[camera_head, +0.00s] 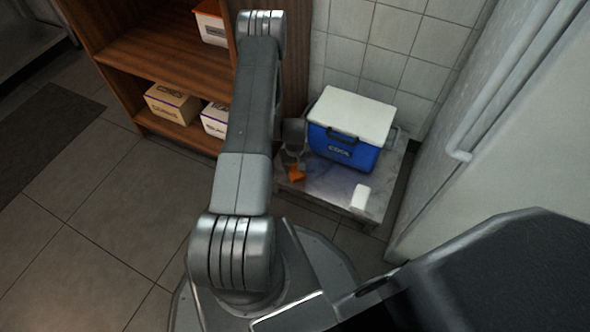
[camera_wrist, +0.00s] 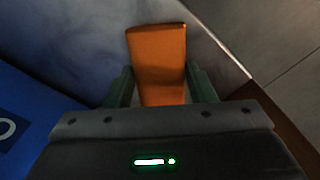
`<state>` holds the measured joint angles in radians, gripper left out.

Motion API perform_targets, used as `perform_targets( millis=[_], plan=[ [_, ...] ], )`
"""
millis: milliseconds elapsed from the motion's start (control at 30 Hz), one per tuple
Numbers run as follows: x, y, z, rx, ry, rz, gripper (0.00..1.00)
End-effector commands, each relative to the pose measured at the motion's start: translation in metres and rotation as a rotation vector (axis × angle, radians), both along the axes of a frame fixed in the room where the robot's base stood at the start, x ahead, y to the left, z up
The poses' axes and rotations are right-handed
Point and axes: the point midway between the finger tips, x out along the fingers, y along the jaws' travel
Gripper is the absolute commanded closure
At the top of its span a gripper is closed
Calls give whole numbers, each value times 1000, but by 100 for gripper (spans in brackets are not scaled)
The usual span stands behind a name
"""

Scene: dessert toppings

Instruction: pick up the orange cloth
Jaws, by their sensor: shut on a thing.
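The orange cloth (camera_wrist: 158,62) is between the two fingers of my gripper (camera_wrist: 161,86) in the wrist view. It looks like a folded orange slab, with its far end sticking out past the fingertips. My gripper is shut on it. In the head view the cloth (camera_head: 296,174) shows as a small orange patch at the left side of the low marble-topped table (camera_head: 331,187). My gripper (camera_head: 295,160) is just above it there, partly hidden by my arm. I cannot tell whether the cloth still touches the table.
A blue cooler with a white lid (camera_head: 350,125) stands on the table, close to my gripper's right. A small white object (camera_head: 360,197) is at the table's front right. A wooden shelf with boxes (camera_head: 172,103) stands to the left. A tiled wall is behind.

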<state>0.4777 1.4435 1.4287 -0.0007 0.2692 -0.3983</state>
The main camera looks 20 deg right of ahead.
Motion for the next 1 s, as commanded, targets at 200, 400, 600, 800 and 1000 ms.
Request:
perform_targets(
  millis=[200,400,600,800,1000],
  plan=[
    [0,0,7,0,-1,0,76],
    [1,-1,45,-1,-3,0,76],
    [1,0,82,-1,-2,0,76],
    [0,0,99,0,0,0,76],
    [0,0,100,1,1,0,76]
  ],
)
